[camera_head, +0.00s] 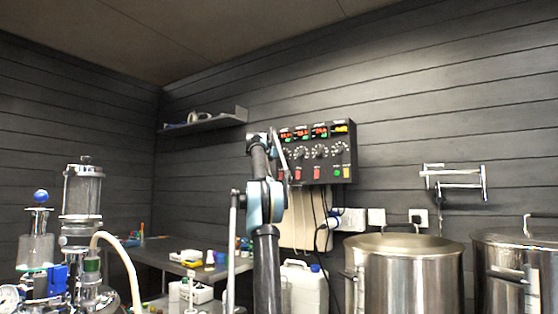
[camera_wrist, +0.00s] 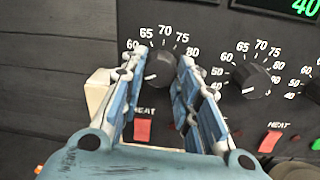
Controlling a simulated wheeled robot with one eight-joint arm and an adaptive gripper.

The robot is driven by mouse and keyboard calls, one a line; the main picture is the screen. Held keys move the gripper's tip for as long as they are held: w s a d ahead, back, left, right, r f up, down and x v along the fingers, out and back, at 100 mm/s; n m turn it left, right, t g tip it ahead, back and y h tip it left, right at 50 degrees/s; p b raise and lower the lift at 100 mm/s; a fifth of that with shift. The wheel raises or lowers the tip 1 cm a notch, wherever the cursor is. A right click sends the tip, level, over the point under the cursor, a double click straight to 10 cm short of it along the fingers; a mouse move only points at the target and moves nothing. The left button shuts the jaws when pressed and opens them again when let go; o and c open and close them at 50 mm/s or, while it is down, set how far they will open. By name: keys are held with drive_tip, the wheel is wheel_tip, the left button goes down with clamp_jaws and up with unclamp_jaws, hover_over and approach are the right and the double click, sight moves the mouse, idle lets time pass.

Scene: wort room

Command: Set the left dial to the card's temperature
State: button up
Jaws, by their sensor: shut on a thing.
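The left dial (camera_wrist: 160,66) is a black knob on a black control panel, with white numbers around it; 60, 65, 70, 75 and 80 are readable. A small pale mark shows at its lower left. My gripper (camera_wrist: 162,72) is shut on this dial, one blue-and-white finger on each side. The fingers hide the lower numbers of its scale. In the head view the control panel (camera_head: 345,160) hangs on the wall, and my arm covers its left part. I cannot make out a readable temperature card in either view.
A second dial (camera_wrist: 250,80) sits close to the right of my fingers. Red HEAT switches (camera_wrist: 142,130) lie below. A beige board (camera_head: 296,234) hangs under the panel. Steel kettles (camera_head: 405,270) stand at right, and a dark side table (camera_head: 170,258) with small items at left.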

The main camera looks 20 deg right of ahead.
drive_tip(key=m, duration=0.6)
drive_tip(key=shift+w+a+f+m, duration=0.1)
drive_tip(key=shift+a+m, duration=0.05)
drive_tip(key=shift+m, duration=0.15)
drive_tip(key=m, duration=0.3)
drive_tip(key=shift+m+h, duration=0.3)
drive_tip(key=shift+m, duration=0.1)
drive_tip(key=m, duration=0.3)
drive_tip(key=shift+m, duration=0.4)
drive_tip(key=shift+w+a+m+g+h, duration=0.1)
drive_tip(key=shift+m+g+h, duration=0.1)
drive_tip(key=shift+m, duration=2.25)
drive_tip(key=shift+m+g+h, duration=0.2)
drive_tip(key=shift+m, duration=2.25)
